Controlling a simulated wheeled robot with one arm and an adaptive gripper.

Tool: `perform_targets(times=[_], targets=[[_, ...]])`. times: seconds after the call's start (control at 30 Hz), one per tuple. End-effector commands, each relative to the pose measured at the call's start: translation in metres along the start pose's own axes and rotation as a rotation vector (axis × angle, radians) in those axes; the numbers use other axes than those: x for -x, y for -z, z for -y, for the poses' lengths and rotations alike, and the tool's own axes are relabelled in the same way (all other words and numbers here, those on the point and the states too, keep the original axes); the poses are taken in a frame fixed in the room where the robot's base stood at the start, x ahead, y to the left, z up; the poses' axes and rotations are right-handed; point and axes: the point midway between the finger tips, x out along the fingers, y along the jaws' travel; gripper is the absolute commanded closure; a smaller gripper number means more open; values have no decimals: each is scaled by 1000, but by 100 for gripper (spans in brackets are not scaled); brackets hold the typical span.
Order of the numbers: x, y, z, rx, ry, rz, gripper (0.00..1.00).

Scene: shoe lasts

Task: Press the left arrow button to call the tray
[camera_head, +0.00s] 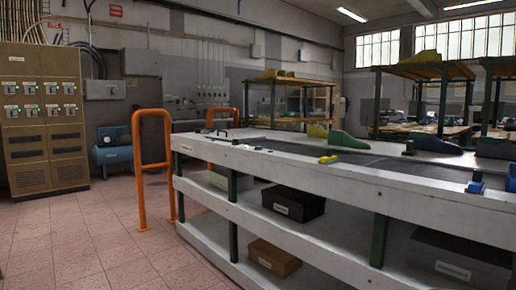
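I cannot make out a left arrow button or a tray for certain in the head view. A long white bench (300,178) with a dark belt-like strip (385,165) along its top runs from the middle to the right edge. Small black parts (219,134) sit at its far left end. A small yellow piece (328,159) lies on its near side, and a small blue piece (475,186) stands further right; I cannot tell what they are. My gripper is not in view.
Green and yellow shoe lasts (347,140) stand at the bench's far side. Boxes (293,202) sit on its lower shelves. An orange guard rail (139,180) stands at its left end. A beige electrical cabinet (45,150) is at the left wall. Tiled floor (90,240) at left is clear.

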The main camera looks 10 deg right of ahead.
Motion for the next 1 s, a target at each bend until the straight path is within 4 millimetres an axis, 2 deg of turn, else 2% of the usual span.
perform_targets(times=[0.07,0.7,1.0], targets=[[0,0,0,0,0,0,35],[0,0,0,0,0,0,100],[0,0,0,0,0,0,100]])
